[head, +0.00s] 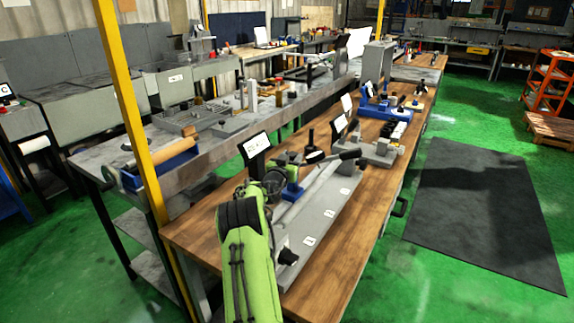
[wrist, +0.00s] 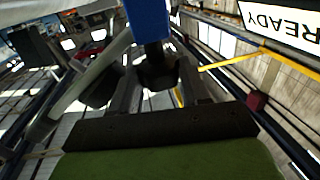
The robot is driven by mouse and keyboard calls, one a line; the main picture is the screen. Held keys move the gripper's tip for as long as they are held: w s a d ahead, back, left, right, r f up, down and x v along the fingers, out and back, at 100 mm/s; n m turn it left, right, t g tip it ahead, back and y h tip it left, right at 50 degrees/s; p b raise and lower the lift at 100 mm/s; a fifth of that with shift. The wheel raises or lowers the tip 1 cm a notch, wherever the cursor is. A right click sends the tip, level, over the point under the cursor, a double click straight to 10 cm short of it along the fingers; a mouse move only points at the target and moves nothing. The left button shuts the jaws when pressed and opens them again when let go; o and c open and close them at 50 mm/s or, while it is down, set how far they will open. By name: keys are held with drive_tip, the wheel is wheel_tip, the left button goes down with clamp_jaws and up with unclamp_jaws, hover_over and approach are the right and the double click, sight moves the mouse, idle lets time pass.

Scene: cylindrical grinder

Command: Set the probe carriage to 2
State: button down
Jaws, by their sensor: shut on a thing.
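The grey grinder bed (head: 318,222) lies along the wooden bench, with several small white labels on its near side; their numbers are too small to read. The blue probe carriage (head: 293,194) sits on the bed near its left part, and its blue body also shows in the wrist view (wrist: 148,20). My gripper (head: 275,186) is at the carriage's left side. In the wrist view my gripper (wrist: 158,84) is shut on a dark knob (wrist: 157,70) just below the blue body. In the head view my arm partly hides the contact.
A white sign on a dark stand (head: 256,146) rises behind my gripper and reads READY in the wrist view (wrist: 285,20). A dark lever (head: 345,155) reaches over the bed's far end. More fixtures (head: 385,140) stand farther along the wooden bench (head: 345,262). A yellow post (head: 128,90) is at left.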

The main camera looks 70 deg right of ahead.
drive_tip(key=shift+a, duration=0.15)
drive_tip(key=c, duration=0.8)
unclamp_jaws()
drive_tip(key=a, duration=0.7)
drive_tip(key=shift+a+b, duration=0.25)
drive_tip(key=shift+b, duration=0.15)
drive_tip(key=shift+s, duration=0.1)
